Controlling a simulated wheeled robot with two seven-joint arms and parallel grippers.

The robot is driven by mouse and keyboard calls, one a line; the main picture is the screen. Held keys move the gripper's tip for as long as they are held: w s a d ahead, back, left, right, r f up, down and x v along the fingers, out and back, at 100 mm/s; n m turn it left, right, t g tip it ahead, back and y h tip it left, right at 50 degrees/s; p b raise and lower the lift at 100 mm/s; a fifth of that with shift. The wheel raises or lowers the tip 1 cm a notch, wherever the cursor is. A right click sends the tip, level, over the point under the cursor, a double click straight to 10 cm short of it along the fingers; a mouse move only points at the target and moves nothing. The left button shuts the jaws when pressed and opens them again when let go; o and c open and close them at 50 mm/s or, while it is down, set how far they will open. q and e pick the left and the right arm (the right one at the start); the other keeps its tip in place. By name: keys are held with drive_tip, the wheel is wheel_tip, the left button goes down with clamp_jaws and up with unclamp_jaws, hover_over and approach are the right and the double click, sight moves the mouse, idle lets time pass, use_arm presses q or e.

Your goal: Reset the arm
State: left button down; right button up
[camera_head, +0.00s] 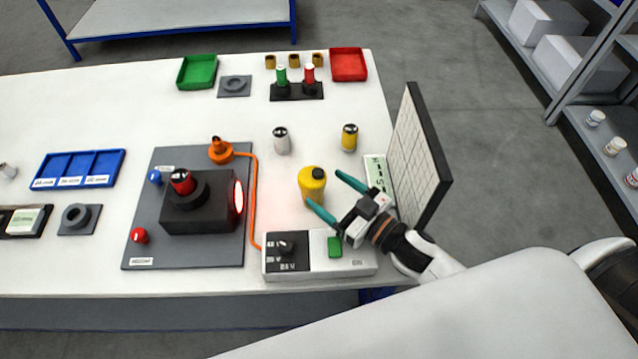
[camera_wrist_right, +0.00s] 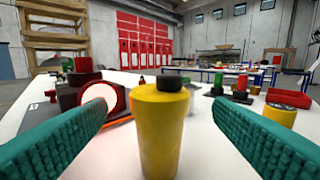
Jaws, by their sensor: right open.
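My right gripper (camera_head: 330,198) is open, with its teal fingers spread, above the right front part of the white table (camera_head: 350,290). A yellow bottle with a black cap (camera_head: 312,186) stands upright just in front of the fingers. In the right wrist view the yellow bottle (camera_wrist_right: 160,128) stands centred between the two teal fingers, with a gap on each side. Nothing is held. My left gripper is not in view.
A white control box with a green button (camera_head: 335,247) lies under the right wrist. An upright panel (camera_head: 418,150) stands close right of the gripper. A grey board with a dark machine (camera_head: 205,210) is to the left. A yellow cylinder (camera_head: 349,138) and a white one (camera_head: 282,140) stand behind.

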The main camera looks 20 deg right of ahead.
drive_tip(key=shift+s+d, duration=0.15)
drive_tip(key=shift+s, duration=0.1)
idle(0.4)
